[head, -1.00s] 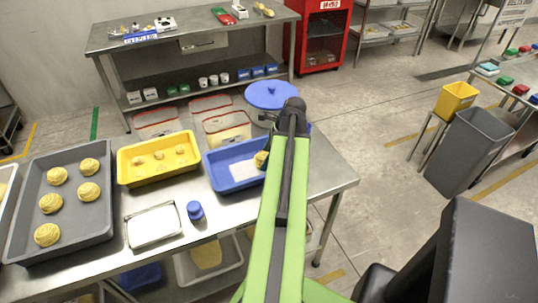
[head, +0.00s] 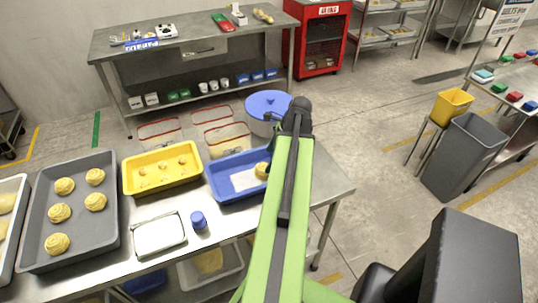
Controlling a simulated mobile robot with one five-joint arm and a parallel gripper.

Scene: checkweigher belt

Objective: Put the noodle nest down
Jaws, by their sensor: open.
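A yellow noodle nest (head: 262,170) sits at the right end of the blue tray (head: 222,192) on the near steel table. Its right side is partly hidden behind my green arm. A white sheet (head: 244,180) lies on the tray floor, left of the nest. My gripper is hidden behind my arm, so its fingers and its distance from the nest do not show. Several more nests (head: 60,212) lie apart in the grey tray (head: 110,235) at the left.
A yellow tray (head: 128,184) with small pieces stands left of the blue one. A metal tin (head: 159,234) and a blue-capped jar (head: 198,221) stand in front. A blue-lidded pot (head: 268,103) and red-rimmed containers (head: 220,110) are behind. Grey bin (head: 462,158) stands right.

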